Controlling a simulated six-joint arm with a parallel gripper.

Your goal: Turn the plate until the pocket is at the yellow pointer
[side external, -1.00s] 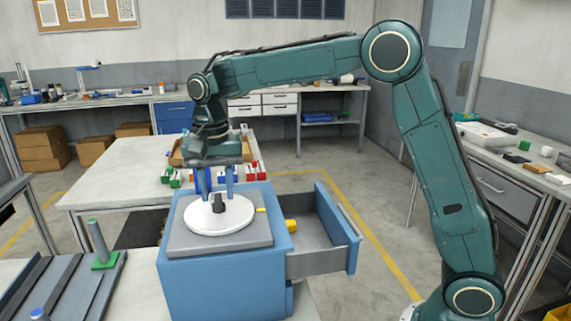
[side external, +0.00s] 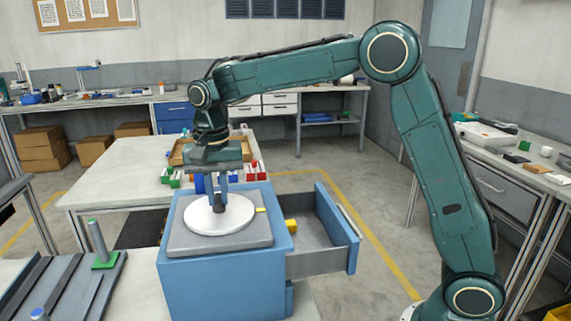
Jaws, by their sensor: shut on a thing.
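A round white plate (side external: 205,222) lies on a grey square top (side external: 255,240) on the blue cabinet. A dark upright knob (side external: 219,208) stands on the plate, right of its middle in the picture. My gripper (side external: 217,194) points down over the plate and is shut on the knob; its fingers hide the knob's upper part. The small yellow pointer (side external: 261,210) lies on the grey top just beyond the plate's right edge. I cannot make out the pocket in this view.
A drawer (side external: 325,225) stands open on the cabinet's right side, with a yellow object (side external: 291,225) at its inner end. A green-based peg (side external: 98,240) stands at the left. Small red, white and green items (side external: 254,168) are on the table behind.

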